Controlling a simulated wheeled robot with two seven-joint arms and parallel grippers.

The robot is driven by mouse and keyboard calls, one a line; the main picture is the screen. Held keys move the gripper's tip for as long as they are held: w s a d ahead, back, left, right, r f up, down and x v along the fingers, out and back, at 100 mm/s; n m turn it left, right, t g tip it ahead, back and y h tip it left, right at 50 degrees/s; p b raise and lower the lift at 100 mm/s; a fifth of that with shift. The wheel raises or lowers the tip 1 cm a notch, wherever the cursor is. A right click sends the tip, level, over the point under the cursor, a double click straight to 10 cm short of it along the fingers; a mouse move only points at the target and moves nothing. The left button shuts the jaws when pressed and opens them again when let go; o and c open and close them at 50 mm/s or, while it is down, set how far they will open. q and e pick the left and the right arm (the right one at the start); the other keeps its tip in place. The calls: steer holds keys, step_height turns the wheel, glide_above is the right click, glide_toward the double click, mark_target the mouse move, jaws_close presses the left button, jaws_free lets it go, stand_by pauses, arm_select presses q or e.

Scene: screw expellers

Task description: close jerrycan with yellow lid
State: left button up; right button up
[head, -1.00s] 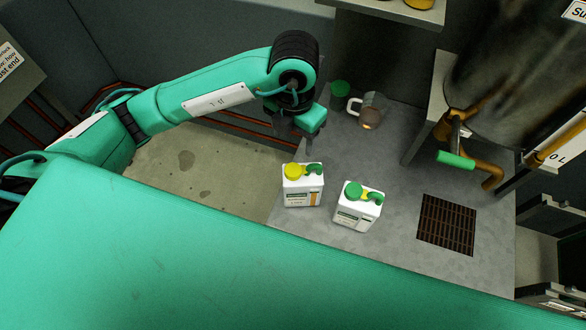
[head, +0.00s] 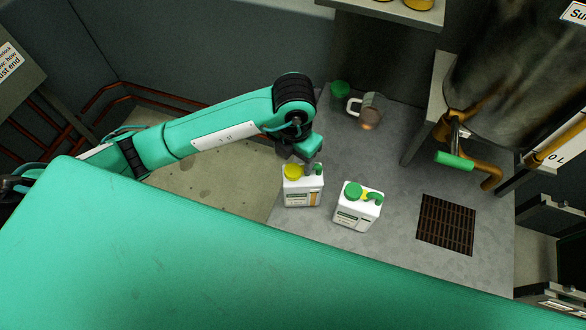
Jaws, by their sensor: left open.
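A white jerrycan with a green handle (head: 303,192) stands upright near the left edge of the grey table. A yellow lid (head: 293,171) sits at its top left; I cannot tell how tightly it is on. A second white jerrycan (head: 357,212) with a green lid (head: 354,190) stands to its right. My left gripper (head: 299,163) is open, directly above and behind the first jerrycan's top. Its fingers partly cover the yellow lid and the handle; I cannot tell whether they touch. My right gripper is not in view.
A glass mug (head: 367,109) and a green cup-like item (head: 340,91) stand at the table's back. A large metal tank (head: 510,75) with a brass tap and green lever (head: 455,160) overhangs the right side. A dark grate (head: 447,224) lies below it.

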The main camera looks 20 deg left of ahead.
mark_target(293, 170)
arm_select(q)
steer(key=shift+a+f+p, duration=0.1)
steer(key=shift+f+p, duration=0.2)
steer(key=shift+f, duration=0.15)
step_height(293, 170, down, 3)
steer(key=shift+s+f+p, duration=0.1)
steer(key=shift+f+p, duration=0.1)
steer(key=shift+p, duration=0.4)
steer(key=shift+f, duration=0.35)
steer(key=c, duration=1)
